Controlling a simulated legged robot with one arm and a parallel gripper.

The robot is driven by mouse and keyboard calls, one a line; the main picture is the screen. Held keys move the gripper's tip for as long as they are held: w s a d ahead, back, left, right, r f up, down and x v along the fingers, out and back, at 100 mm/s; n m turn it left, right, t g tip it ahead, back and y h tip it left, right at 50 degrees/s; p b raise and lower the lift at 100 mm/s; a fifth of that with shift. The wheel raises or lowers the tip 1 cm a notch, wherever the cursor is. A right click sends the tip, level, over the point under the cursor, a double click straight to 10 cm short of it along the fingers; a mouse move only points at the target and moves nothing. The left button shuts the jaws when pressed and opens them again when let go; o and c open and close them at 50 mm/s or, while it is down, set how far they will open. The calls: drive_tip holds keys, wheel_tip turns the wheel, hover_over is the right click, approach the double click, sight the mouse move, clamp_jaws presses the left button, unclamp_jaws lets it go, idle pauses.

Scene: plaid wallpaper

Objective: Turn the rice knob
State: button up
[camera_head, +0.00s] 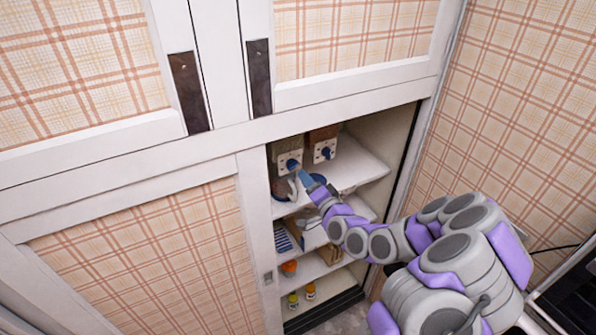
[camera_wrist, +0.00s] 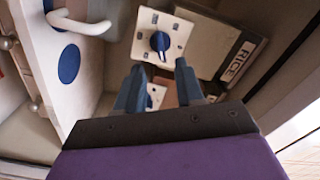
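In the wrist view a round blue knob (camera_wrist: 159,41) sits on a white square plate with small dark marks. Beside it is a box face with a label reading RICE (camera_wrist: 237,62). In the head view two blue knobs, a left one (camera_head: 292,164) and a right one (camera_head: 325,153), are on white plates on the cabinet's upper shelf. My gripper (camera_wrist: 159,66) is open, with its two fingers apart just short of the knob and nothing held. In the head view my gripper (camera_head: 305,180) is just below the left knob. I see no contact with a knob.
Part of another white plate (camera_wrist: 153,96) shows between my fingers. A white panel with a blue disc (camera_wrist: 69,64) and a white curved handle (camera_wrist: 82,23) are close at left. The open cabinet has lower shelves (camera_head: 318,266) with several small items; a plaid wall (camera_head: 490,110) stands right.

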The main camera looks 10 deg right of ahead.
sight(296, 167)
drive_tip(key=shift+x, duration=3.2)
clamp_jaws()
drive_tip(key=shift+f, duration=0.1)
